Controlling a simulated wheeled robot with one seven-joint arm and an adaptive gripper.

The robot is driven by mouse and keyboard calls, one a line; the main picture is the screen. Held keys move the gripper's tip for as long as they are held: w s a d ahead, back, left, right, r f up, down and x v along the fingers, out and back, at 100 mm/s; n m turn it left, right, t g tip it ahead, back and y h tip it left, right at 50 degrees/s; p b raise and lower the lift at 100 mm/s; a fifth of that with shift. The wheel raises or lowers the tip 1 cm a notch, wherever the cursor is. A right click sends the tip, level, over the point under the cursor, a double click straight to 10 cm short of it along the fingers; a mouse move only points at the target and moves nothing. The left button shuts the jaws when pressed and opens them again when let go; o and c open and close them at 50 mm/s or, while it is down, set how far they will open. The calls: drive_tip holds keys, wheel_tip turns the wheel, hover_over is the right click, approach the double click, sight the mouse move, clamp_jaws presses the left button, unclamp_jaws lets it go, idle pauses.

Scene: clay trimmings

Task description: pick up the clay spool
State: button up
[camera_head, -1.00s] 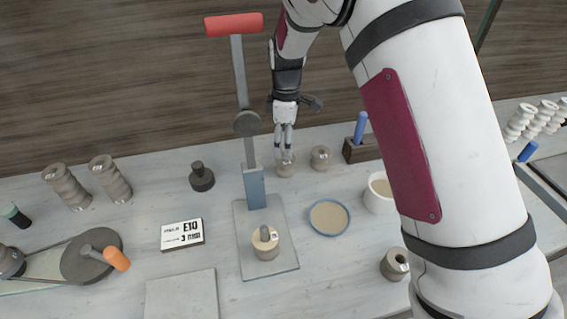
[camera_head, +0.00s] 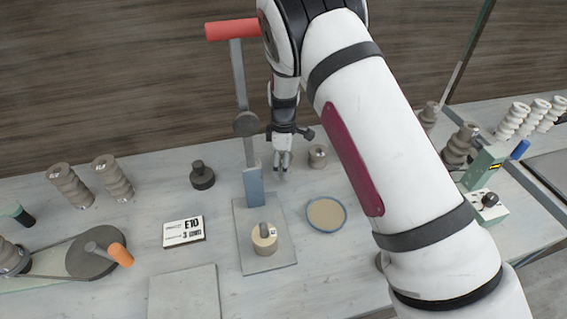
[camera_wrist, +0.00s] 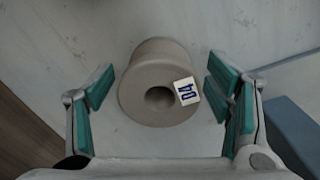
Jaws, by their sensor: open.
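The clay spool (camera_wrist: 146,79) shows in the wrist view as a round grey-brown piece with a wide rim and a dark central hole. A small white label with dark blue marks sits at the right of its hole. My gripper (camera_wrist: 160,90) is open, with green-padded fingers on the left and right of the spool and gaps on both sides. In the head view my gripper (camera_head: 283,168) is low over the bench behind the press, and I cannot make out the spool there. Another clay spool (camera_head: 317,157) stands just right of my gripper.
A lever press (camera_head: 255,187) with a red handle stands close in front-left of my gripper, a labelled spool (camera_head: 264,240) on its base. A blue-rimmed dish (camera_head: 327,213) is to its right. A dark weight (camera_head: 202,176) and the E10 card (camera_head: 184,231) lie left.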

drive_tip(key=c, duration=1.4)
drive_tip(key=shift+r, duration=0.1)
drive_tip(key=shift+c, duration=0.2)
drive_tip(key=shift+r, duration=0.35)
drive_tip(key=r, duration=0.3)
drive_tip(key=shift+s+d+b, duration=0.15)
drive_tip(key=shift+s+b, duration=0.05)
drive_tip(key=shift+b, duration=0.2)
drive_tip(key=s+d, duration=0.1)
drive_tip(key=s, duration=0.4)
drive_tip(key=s+d, duration=0.2)
drive_tip(key=s, duration=0.2)
drive_tip(key=s+d+r, duration=0.1)
drive_tip(key=s+d, duration=0.1)
drive_tip(key=s, duration=0.3)
drive_tip(key=shift+s+d+r, duration=0.1)
drive_tip(key=shift+s+d, duration=0.05)
drive_tip(key=shift+s, duration=0.15)
